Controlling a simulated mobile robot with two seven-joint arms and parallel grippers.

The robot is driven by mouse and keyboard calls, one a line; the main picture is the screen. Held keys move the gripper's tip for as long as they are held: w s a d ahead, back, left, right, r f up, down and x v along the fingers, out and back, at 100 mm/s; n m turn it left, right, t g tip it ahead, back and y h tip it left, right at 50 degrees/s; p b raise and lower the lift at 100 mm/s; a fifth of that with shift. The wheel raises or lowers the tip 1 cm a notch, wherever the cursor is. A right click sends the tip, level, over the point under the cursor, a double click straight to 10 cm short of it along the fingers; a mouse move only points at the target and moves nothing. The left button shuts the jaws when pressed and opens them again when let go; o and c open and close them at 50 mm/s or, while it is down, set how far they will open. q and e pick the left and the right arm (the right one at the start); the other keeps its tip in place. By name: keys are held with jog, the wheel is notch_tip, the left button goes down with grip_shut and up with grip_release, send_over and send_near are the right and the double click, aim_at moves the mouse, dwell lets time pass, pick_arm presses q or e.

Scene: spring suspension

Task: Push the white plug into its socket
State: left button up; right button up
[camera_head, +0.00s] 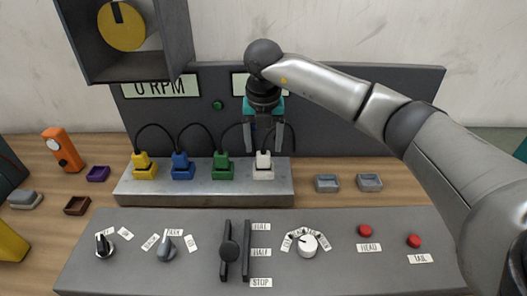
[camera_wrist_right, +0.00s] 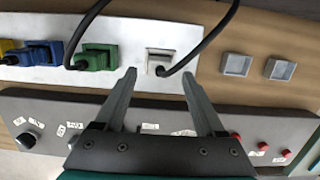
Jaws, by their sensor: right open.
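The white plug (camera_head: 263,159) stands at the right end of a row of plugs on a pale grey block, at its white socket (camera_head: 263,174). I cannot tell how deep it sits. A black cable rises from it. My right gripper (camera_head: 265,145) is open and empty, pointing down just above the white plug. In the right wrist view the white plug (camera_wrist_right: 159,62) lies just beyond and between the open fingertips (camera_wrist_right: 159,76), apart from them. My left gripper is not in view.
Yellow (camera_head: 144,166), blue (camera_head: 182,166) and green (camera_head: 223,166) plugs stand left of the white one, with cables arching behind. A control panel (camera_head: 200,275) with knobs, sliders and red buttons lies in front. Two grey square sockets (camera_head: 327,183) sit to the right.

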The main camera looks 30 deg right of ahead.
notch_tip(320, 180, up, 8)
jog(key=s, duration=0.1)
jog(key=shift+a+f, duration=0.2)
jog(key=shift+a, duration=0.05)
jog(key=shift+p, duration=0.3)
